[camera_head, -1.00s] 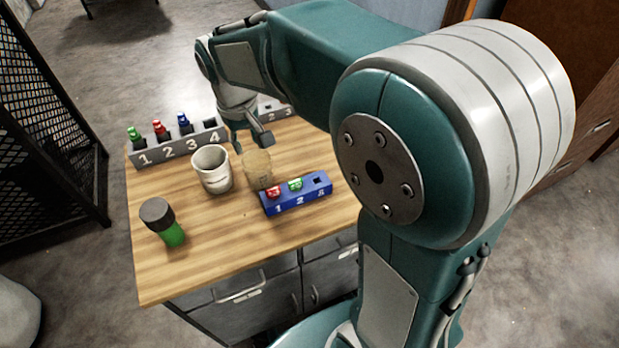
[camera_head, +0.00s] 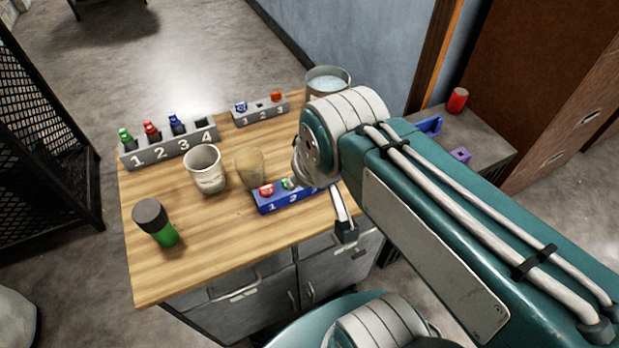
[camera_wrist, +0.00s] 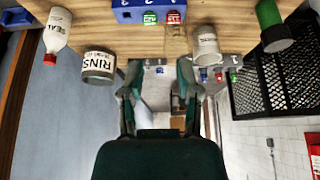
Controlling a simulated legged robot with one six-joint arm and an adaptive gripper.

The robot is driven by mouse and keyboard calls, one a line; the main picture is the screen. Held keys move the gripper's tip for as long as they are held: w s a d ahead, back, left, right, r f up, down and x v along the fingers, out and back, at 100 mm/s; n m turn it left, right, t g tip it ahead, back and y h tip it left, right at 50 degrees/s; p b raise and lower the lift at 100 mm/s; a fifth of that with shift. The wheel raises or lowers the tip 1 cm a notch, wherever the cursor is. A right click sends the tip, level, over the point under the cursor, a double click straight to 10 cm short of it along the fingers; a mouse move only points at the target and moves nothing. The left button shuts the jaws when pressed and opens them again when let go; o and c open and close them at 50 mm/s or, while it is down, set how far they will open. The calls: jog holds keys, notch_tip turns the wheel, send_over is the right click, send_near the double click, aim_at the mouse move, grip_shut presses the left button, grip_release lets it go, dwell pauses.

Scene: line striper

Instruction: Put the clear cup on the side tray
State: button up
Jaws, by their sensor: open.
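The clear cup (camera_head: 249,168), a see-through, tan-looking tumbler, stands upright on the wooden bench between a whitish cup (camera_head: 206,168) and the blue numbered rack (camera_head: 291,197). My gripper (camera_wrist: 160,82) is open and empty in the wrist view, its two fingers apart. In the head view only part of it shows, near the bench's front right edge, right of the clear cup and apart from it. My arm hides the right part of the bench. I cannot tell for certain which surface is the side tray; a low grey side surface (camera_head: 478,137) shows at the right.
A green bottle with a dark cap (camera_head: 156,222) stands front left. Grey numbered racks (camera_head: 170,147) (camera_head: 260,110) and a water-filled container (camera_head: 327,80) line the back. The side surface holds a red can (camera_head: 457,100), a blue holder (camera_head: 430,126) and a purple block (camera_head: 460,155).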

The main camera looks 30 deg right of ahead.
jog(key=shift+o, duration=0.2)
jog(key=shift+s+d+f, duration=0.1)
jog(key=shift+s+f, duration=0.05)
jog(key=shift+s, duration=0.4)
jog(key=m+g, duration=0.4)
jog(key=g, duration=0.2)
send_over(236, 164)
notch_tip(236, 164, down, 7)
jog(key=shift+h, duration=0.3)
jog(key=shift+w+f, duration=0.2)
jog(key=shift+f, duration=2.65)
jog(key=shift+w+f, duration=0.15)
jog(key=shift+f, duration=2.65)
grip_shut()
